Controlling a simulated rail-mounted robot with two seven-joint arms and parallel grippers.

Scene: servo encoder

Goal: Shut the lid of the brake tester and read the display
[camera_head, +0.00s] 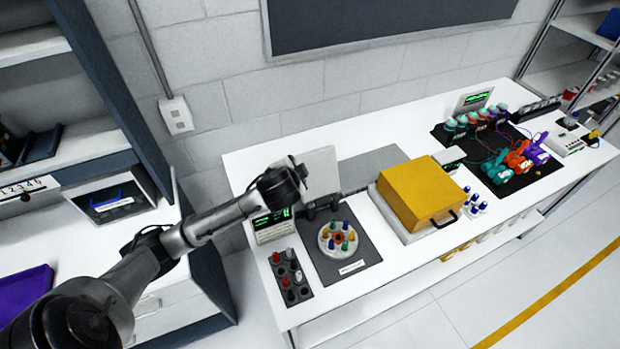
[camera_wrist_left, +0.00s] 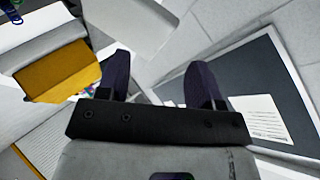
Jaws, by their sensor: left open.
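A yellow box-shaped lid (camera_head: 422,194) with a dark front handle sits down on a white base (camera_head: 395,221) in the middle of the bench; I take this for the brake tester. It also shows in the left wrist view (camera_wrist_left: 60,75). A small display (camera_head: 449,158) stands behind its right side, its text too small to read. My left gripper (camera_head: 298,172) is at the left end of the bench, well left of the yellow lid, beside an upright white panel (camera_head: 321,170). In the wrist view its fingers (camera_wrist_left: 160,82) are apart with nothing between them. My right gripper is not in view.
A round plate with coloured pegs (camera_head: 338,238) lies on a grey mat (camera_head: 364,253). A green-lit display (camera_head: 271,224) and a peg rack (camera_head: 290,277) are left of it. Coloured motors (camera_head: 520,160) stand at the right. Shelving (camera_head: 130,110) is at the left.

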